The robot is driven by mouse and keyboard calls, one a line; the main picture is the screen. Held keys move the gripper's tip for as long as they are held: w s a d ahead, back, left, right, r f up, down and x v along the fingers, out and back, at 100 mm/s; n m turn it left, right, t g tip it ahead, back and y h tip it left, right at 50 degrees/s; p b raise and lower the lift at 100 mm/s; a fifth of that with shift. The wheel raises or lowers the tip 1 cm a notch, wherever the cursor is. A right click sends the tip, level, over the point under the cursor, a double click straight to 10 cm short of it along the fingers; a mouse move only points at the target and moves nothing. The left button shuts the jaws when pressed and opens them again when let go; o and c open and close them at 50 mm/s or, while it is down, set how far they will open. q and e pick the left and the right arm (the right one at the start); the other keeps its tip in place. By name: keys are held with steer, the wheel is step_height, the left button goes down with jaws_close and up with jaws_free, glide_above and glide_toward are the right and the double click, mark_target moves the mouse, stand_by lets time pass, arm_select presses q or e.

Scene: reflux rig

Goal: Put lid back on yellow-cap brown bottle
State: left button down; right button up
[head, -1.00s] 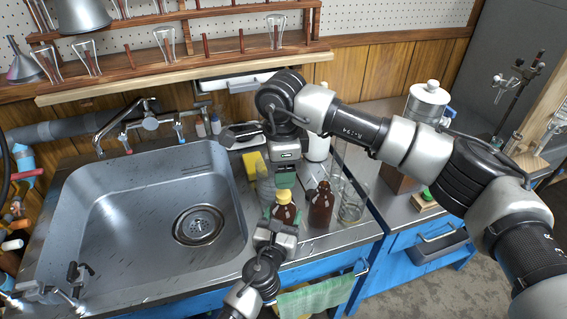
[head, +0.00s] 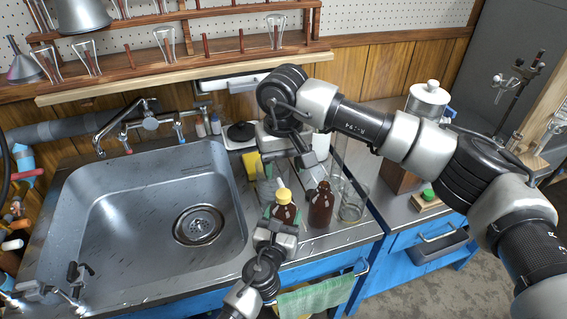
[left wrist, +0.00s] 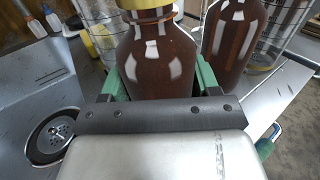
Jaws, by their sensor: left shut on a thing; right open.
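A brown bottle (head: 284,214) with a yellow cap (head: 283,195) on top stands upright on the counter to the right of the sink. In the left wrist view the bottle (left wrist: 155,55) fills the middle, with the yellow cap (left wrist: 146,4) cut off at the top edge. I cannot tell how tightly the cap sits. My left gripper (head: 278,222) is shut around the bottle's body, its green fingers on either side. My right gripper (head: 316,170) is open, up and to the right of the cap, close above a second brown bottle; its fingertips are hard to make out.
The second brown bottle (head: 321,207) has no yellow cap and stands just right of the held one. Glass beakers (head: 352,206) stand beside and behind it. A yellow sponge (head: 252,164) lies behind. The steel sink (head: 130,225) is left; a green towel (head: 316,299) hangs in front.

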mark_target(284, 193)
stand_by(0.4)
steer(key=shift+f, duration=4)
